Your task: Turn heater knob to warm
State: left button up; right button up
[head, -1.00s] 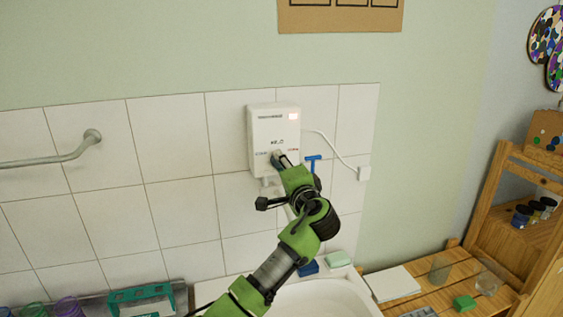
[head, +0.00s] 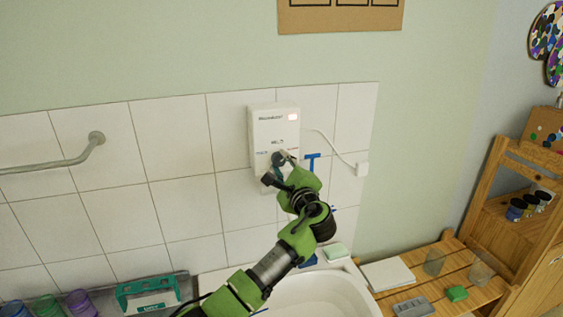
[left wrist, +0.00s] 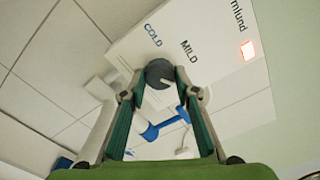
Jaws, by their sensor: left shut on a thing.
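The white heater box (head: 262,125) hangs on the tiled wall in the head view, with a lit red lamp at its top right. Its dark round knob (left wrist: 159,72) sits between my left fingertips in the left wrist view, and a pale line shows on its face. The words COLD and MILD are readable beside the knob on the heater front (left wrist: 215,60); no WARM label is readable. My left gripper (head: 279,162) is shut on the knob and partly covers it in the head view. My right gripper is not in view.
A blue tap handle (head: 312,160) is close to the right of my gripper. Below is a white sink (head: 330,290) with soap (head: 336,251) on its rim. A wall rail (head: 50,163) is at left, and a wooden slatted table (head: 450,262) is at right.

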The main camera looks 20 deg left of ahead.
pick_arm(q)
jog(key=shift+f+m, duration=0.1)
jog(key=shift+m, duration=0.2)
dwell(0.4)
jog(key=o, duration=1.1)
jog(key=v, duration=1.2)
